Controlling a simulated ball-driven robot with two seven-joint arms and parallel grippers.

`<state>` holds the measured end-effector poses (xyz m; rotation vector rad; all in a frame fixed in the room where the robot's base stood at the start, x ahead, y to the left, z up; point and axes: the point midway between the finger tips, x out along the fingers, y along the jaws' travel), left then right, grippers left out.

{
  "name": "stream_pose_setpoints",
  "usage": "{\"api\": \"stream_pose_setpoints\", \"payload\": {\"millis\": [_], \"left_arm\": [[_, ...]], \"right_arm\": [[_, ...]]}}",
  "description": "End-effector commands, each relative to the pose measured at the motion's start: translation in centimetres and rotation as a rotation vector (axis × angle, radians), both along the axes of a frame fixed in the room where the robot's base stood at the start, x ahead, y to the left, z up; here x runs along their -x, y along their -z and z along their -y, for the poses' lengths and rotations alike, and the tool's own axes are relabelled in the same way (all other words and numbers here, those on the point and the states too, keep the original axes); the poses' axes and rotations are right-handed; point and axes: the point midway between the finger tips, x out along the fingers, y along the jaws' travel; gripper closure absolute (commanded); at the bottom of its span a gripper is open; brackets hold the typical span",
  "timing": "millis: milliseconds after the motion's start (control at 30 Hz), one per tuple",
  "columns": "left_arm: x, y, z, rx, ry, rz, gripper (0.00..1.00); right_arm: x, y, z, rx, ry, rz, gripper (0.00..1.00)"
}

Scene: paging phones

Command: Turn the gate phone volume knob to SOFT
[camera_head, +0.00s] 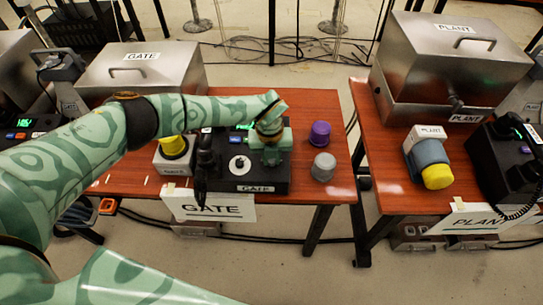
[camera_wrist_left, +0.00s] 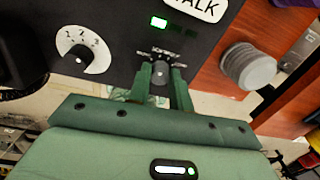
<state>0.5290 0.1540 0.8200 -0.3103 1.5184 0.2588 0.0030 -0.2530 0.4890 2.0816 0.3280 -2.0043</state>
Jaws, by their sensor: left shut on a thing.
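The gate phone (camera_head: 225,182) is a black box with a GATE label on the left wooden table. My left gripper (camera_head: 270,157) is over its right part. In the left wrist view, the two green fingers (camera_wrist_left: 164,88) are shut around the small dark volume knob (camera_wrist_left: 160,70), below tiny lettering and a lit green lamp (camera_wrist_left: 158,22). The knob's pointer direction is too small and covered to read. In the head view the gripper hides the knob. My right gripper is not in view.
A white numbered dial (camera_wrist_left: 97,58) and the black handset (camera_head: 205,165) are left of the knob. A grey cylinder (camera_head: 324,167) and a purple one (camera_head: 320,133) stand right of the phone. A yellow-topped item (camera_head: 173,147) stands left. The plant table (camera_head: 395,195) is beyond a gap.

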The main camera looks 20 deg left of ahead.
Motion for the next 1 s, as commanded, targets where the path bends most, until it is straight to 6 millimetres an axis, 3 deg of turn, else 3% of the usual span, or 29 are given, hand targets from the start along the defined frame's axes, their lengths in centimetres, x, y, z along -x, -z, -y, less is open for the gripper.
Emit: {"api": "stream_pose_setpoints", "payload": {"millis": [133, 167, 233, 500, 633, 1000], "left_arm": [[-0.1, -0.1, 0.0, 0.0, 0.001, 0.003, 1.0], [-0.1, -0.1, 0.0, 0.0, 0.002, 0.003, 0.74], [-0.1, -0.1, 0.0, 0.0, 0.002, 0.002, 0.57], [0.0, -0.1, 0.0, 0.001, 0.002, 0.001, 0.57], [-0.1, -1.3, 0.0, 0.001, 0.002, 0.004, 0.57], [0.3, -10.8, -0.3, 0.001, 0.003, 0.006, 0.57]], "right_arm": [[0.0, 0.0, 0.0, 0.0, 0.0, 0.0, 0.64], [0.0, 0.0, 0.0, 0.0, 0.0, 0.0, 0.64], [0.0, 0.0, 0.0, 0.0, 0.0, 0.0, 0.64], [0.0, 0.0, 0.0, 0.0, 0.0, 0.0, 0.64], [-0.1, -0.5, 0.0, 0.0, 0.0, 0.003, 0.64], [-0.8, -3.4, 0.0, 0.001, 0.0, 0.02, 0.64]]}}
